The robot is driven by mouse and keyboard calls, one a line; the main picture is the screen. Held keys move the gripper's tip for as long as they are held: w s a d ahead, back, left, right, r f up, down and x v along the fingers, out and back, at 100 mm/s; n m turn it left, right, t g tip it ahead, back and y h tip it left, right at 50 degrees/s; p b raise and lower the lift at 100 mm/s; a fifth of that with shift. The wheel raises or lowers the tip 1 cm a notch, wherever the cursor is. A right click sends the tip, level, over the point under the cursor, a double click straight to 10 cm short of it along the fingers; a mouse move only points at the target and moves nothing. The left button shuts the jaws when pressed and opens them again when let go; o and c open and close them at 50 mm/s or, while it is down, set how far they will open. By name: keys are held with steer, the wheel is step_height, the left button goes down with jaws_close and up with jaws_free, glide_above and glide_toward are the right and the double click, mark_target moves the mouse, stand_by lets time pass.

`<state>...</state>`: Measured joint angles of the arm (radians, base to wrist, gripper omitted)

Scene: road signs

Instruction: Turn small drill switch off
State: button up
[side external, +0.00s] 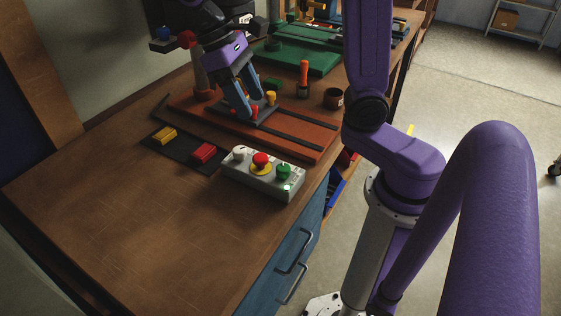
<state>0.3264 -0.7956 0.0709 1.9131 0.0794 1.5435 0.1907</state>
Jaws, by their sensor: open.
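A light grey switch box (240,176) sits at the bench's right edge, in front of the drill base. It carries a white knob (239,152), a red button on a yellow ring (261,162) and a green button (284,171). A small light glows near the green button. The small drill has an orange-red base (294,142) and a post at its left; its upper part is partly hidden by my arm. My gripper (253,107) is open, pointing down over the base, behind and apart from the switch box. A small red piece (255,112) shows by its fingertips.
A dark mat (183,153) holds a yellow block (164,136) and a red block (204,153). A screwdriver with an orange handle (304,72) and a brown cup (333,98) stand behind the base. A green machine base (312,60) lies farther back. The front bench top is clear.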

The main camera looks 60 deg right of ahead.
mark_target(283, 167)
steer(key=x, duration=1.7)
steer(key=shift+f, duration=0.1)
steer(key=c, duration=1)
